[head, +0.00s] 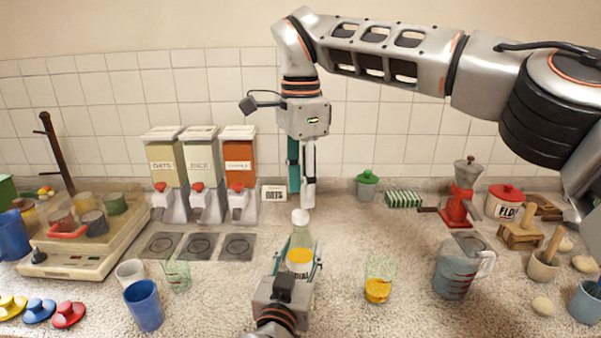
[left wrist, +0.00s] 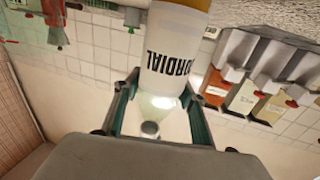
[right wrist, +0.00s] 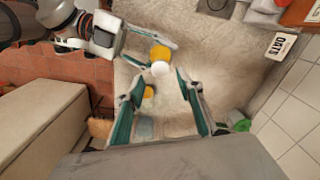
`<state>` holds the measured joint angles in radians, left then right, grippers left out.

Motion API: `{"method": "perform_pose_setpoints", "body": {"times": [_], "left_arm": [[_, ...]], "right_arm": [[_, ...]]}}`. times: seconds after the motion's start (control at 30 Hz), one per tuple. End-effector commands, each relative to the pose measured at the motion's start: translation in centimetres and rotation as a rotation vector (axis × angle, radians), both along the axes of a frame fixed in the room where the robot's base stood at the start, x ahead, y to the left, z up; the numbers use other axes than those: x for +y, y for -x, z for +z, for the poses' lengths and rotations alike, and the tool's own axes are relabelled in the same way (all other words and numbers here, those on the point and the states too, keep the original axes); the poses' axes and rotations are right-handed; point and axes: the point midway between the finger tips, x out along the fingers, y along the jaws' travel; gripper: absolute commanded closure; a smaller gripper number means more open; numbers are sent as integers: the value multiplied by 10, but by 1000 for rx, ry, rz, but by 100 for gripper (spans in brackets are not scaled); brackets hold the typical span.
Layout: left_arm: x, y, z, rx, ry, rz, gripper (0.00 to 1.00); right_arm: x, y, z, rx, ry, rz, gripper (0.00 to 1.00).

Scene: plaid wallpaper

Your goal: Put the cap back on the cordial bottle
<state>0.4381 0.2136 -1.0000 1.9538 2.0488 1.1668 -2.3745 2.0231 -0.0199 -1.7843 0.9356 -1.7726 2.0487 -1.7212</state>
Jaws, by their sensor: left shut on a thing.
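The cordial bottle (head: 301,243) stands upright on the counter, with orange cordial low in it and a label reading CORDIAL in the left wrist view (left wrist: 172,55). My left gripper (head: 300,266) is shut around its body. A white cap (head: 300,217) appears to sit on the bottle's mouth; whether it is fully seated I cannot tell. It also shows in the right wrist view (right wrist: 160,69). My right gripper (head: 302,202) points down just above the cap. Its fingers (right wrist: 158,80) are apart with nothing between them.
A glass with orange liquid (head: 377,290) and a measuring jug (head: 458,268) stand to the right. A green-tinted glass (head: 178,275) and a blue cup (head: 144,305) stand to the left. Dispensers (head: 203,170) line the back wall.

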Motion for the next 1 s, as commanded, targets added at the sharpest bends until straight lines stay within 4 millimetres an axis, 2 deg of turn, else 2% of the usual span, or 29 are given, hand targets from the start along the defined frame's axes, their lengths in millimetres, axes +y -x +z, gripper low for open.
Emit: {"method": "perform_pose_setpoints", "body": {"times": [0.1,0.3,0.47,0.73,0.87,0.9,1.0], "left_arm": [[0,0,-1,2,0,0,100],[0,0,-1,2,0,0,100],[0,0,-1,2,0,0,100],[0,0,-1,2,0,0,100],[0,0,-1,2,0,0,100],[0,0,-1,2,0,0,100],[0,0,-1,2,0,0,100]], "right_arm": [[0,0,-20,3,0,1,64],[0,0,-41,1,0,0,64],[0,0,-49,-1,0,0,64],[0,0,-49,-1,0,-1,64],[0,0,-49,-1,0,-1,97],[0,0,-49,-1,0,-1,100],[0,0,-49,-1,0,-1,100]]}}
